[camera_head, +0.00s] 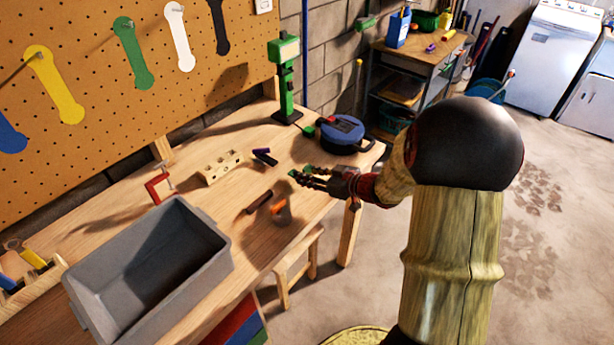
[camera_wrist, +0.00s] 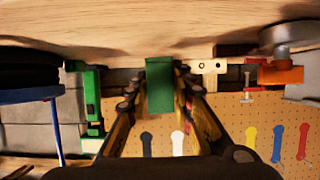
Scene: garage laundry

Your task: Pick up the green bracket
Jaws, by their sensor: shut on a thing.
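The green bracket (camera_wrist: 160,86) sits between the two fingers of my gripper (camera_wrist: 162,100) in the wrist view, and the fingers are shut on it. In the head view my gripper (camera_head: 303,178) reaches in from the right over the front right part of the workbench. Only small green bits of the bracket (camera_head: 306,169) show there; the dark fingers hide most of it. I cannot tell how far the bracket is above the bench top.
On the workbench (camera_head: 190,195) are a grey bin (camera_head: 84,290), a red clamp (camera_head: 158,186), a drilled wooden block (camera_head: 220,167), an orange item (camera_head: 279,206), a green stand (camera_head: 286,90) and a blue round case (camera_head: 341,130). A pegboard (camera_head: 90,110) stands behind.

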